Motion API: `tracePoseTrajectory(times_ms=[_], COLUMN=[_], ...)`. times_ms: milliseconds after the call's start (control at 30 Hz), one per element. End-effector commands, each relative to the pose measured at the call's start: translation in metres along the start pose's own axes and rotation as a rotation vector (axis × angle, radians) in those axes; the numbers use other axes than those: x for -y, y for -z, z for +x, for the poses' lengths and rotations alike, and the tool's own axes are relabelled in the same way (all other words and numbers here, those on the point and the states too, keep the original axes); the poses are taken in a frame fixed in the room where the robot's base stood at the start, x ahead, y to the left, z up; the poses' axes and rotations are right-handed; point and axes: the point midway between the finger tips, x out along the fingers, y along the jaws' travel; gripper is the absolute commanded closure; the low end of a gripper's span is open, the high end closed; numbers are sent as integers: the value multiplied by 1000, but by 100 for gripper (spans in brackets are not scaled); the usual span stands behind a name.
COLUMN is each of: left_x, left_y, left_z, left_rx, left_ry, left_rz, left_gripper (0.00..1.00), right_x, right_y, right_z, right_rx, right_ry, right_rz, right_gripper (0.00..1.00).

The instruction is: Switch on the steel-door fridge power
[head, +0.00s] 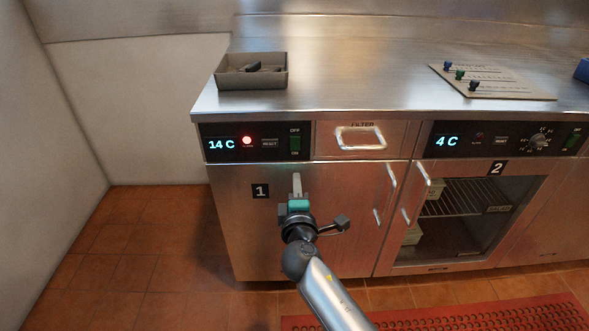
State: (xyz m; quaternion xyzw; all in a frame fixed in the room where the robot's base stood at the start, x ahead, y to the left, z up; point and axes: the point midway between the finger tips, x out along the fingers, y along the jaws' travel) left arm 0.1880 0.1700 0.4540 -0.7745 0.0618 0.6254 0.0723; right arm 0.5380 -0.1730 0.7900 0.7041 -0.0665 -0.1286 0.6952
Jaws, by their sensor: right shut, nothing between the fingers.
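The steel-door fridge (240,225) is the left unit, with a plain steel door marked 1. Its dark control panel (220,155) reads 14 C, with a lit red lamp (247,140) and a reset button (270,143). At the panel's right end is a green power switch (294,142), with OFF above it and ON below. Which way the switch is tipped is too small to tell. My right gripper (297,182) is shut and empty, in front of the door, pointing up. It shows just below the switch, apart from it. My left gripper is out of view.
A filter drawer (325,141) with a handle is right of the panel. The glass-door fridge (470,215), marked 2, reads 4 C. Door handles (391,185) stick out between the units. On the counter are a grey tray (232,84) and a pegged board (500,90).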

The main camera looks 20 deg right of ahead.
Motion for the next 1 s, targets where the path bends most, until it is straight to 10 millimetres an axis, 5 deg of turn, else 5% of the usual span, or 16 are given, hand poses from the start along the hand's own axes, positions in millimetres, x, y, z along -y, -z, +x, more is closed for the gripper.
tracePoseTrajectory(times_ms=[333, 1000], left_x=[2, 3], left_y=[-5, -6], left_z=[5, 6], left_rx=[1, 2], left_ry=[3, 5], left_rz=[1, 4], left_gripper=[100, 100], right_x=[9, 18], right_y=[1, 1], right_z=[-40, -44], right_rx=[-2, -6], right_ry=[1, 22], right_rz=[2, 7], right_gripper=[100, 100])
